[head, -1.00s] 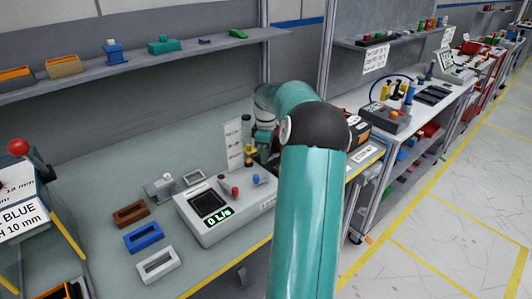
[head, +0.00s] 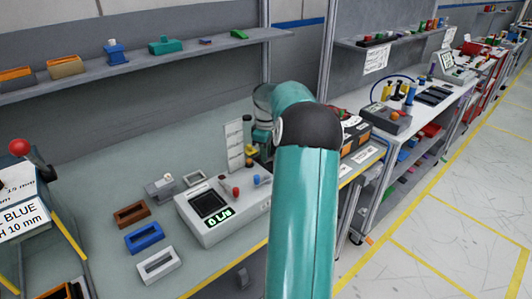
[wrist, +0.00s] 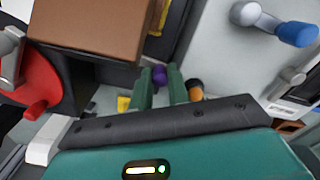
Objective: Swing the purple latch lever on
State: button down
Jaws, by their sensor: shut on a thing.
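The purple latch lever (wrist: 160,74) shows in the wrist view as a small purple end between the two green fingertips. My gripper (wrist: 161,82) is shut on it. Most of the lever is hidden by the fingers and the dark palm edge. In the head view the lever cannot be made out, as my teal arm and wrist cover that area behind the grey control box.
A grey control box (head: 240,218) with a display reading "0 L/s" stands in front of my wrist. In the wrist view, a brown block (wrist: 95,28), a red disc (wrist: 30,80) and a blue-ended lever (wrist: 293,33) are close by. Bench space left of the box holds small trays.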

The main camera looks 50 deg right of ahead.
jog(key=c, duration=1.3)
grip_release()
jog(key=shift+c, duration=0.2)
notch_tip(320, 180, up, 14)
